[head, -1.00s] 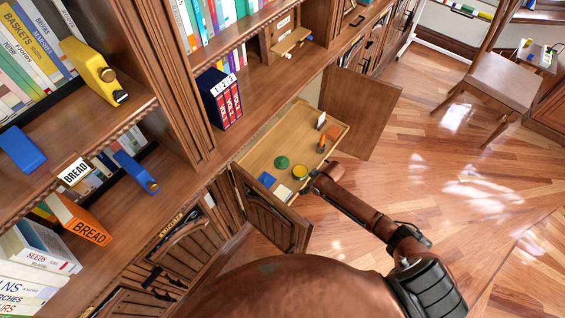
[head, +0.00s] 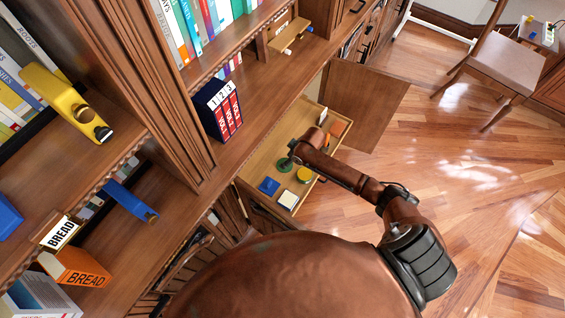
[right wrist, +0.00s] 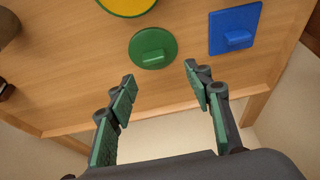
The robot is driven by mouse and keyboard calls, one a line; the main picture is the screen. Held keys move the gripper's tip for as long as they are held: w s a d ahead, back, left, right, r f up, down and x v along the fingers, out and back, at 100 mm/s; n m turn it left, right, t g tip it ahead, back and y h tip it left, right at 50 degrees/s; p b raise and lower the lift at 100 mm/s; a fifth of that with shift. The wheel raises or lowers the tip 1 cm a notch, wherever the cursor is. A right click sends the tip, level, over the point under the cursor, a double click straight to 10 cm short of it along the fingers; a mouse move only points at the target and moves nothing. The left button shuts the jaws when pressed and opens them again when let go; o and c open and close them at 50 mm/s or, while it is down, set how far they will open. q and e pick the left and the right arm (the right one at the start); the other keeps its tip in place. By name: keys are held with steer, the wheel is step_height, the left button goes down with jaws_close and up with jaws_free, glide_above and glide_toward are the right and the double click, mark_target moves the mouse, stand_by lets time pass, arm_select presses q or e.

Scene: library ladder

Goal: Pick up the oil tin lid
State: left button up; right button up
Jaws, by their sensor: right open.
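A green round lid (head: 284,167) with a small raised grip lies flat in the pulled-out drawer. No label shows which lid is the oil tin's. In the right wrist view the green lid (right wrist: 153,48) lies just past my fingertips, roughly centred between them and not gripped. A blue square lid (head: 268,186) with a grip lies beside it, seen at right in the wrist view (right wrist: 236,30). A yellow round thing (head: 304,174) is on the other side. My right gripper (right wrist: 160,76) is open and empty; in the head view it is over the drawer by the green lid, partly hidden by its arm. My left gripper is out of view.
The drawer (head: 262,166) also holds a cream square piece (head: 288,200), an orange piece (head: 337,128) and a small white upright piece (head: 322,115). An open cabinet door (head: 370,105) stands behind it.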

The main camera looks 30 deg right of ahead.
steer(key=shift+w+d+f+b, duration=0.1)
steer(key=shift+f+b, duration=0.15)
steer(key=shift+f, duration=0.4)
steer(key=shift+w+d+f+b, duration=0.1)
steer(key=shift+f+b, duration=0.15)
steer(key=shift+f, duration=0.35)
steer(key=shift+b+x, duration=0.55)
steer(key=shift+x, duration=0.7)
steer(key=shift+w+f, duration=0.15)
steer(key=shift+f, duration=0.15)
steer(key=c, duration=1)
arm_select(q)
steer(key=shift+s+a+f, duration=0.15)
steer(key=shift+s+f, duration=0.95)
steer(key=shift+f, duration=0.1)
arm_select(e)
steer(key=shift+w+r, duration=0.1)
